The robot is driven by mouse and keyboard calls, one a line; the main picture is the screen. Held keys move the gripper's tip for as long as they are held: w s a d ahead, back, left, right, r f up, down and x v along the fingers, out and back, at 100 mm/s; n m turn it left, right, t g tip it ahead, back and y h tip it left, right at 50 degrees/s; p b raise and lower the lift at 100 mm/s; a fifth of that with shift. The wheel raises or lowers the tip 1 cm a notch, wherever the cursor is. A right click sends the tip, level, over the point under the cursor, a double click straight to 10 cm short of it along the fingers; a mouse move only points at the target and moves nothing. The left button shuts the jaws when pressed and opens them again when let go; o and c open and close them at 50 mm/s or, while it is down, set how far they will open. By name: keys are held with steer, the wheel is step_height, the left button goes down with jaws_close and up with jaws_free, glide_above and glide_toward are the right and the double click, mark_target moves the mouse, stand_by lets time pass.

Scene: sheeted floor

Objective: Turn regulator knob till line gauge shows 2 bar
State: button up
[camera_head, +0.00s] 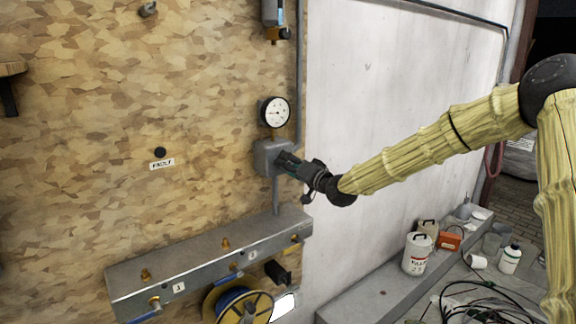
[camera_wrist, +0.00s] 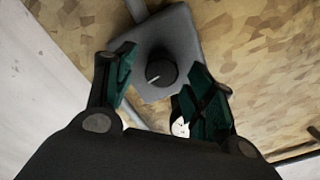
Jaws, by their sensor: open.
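The regulator is a grey box (camera_head: 266,156) on the chipboard wall, with a pipe above and below it. Its black round knob (camera_wrist: 161,74) with a pale pointer line shows in the wrist view; in the head view my gripper hides it. The round white line gauge (camera_head: 276,112) with a black rim sits just above the box; its needle is too small to read. It shows partly in the wrist view (camera_wrist: 181,128), behind a finger. My gripper (camera_head: 285,162) is open in front of the box. In the wrist view its green fingers (camera_wrist: 155,87) stand either side of the knob, apart from it.
Below the regulator a metal manifold ledge (camera_head: 210,262) with brass fittings juts from the wall. A hose reel (camera_head: 238,305) hangs under it. A label (camera_head: 162,164) with a black button is at left.

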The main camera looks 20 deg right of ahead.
steer(key=v, duration=1.1)
steer(key=s+a+f+g+h, duration=0.1)
steer(key=s+a+f+g, duration=0.3)
steer(key=f, duration=0.8)
steer(key=s+a+f+n+g+h, duration=0.1)
steer(key=s+a+f+g, duration=0.1)
steer(key=s+f, duration=0.75)
steer(key=s+a+f+g, duration=0.2)
steer(key=s+a+f, duration=0.1)
steer(key=f, duration=1.2)
steer(key=s+f+n+g+h, duration=0.1)
steer(key=s+f+g, duration=0.2)
steer(key=s, duration=0.9)
steer(key=s+f+n+g+h, duration=0.1)
steer(key=s+f+g, duration=0.2)
steer(key=s+f, duration=0.6)
steer(key=s+f+n+g+h, duration=0.1)
steer(key=s+f, duration=0.6)
steer(key=s, duration=0.7)
steer(key=shift+s+g+h, duration=0.4)
steer(key=shift+g+h, duration=0.2)
steer(key=shift+g, duration=0.4)
steer(key=shift+d, duration=0.1)
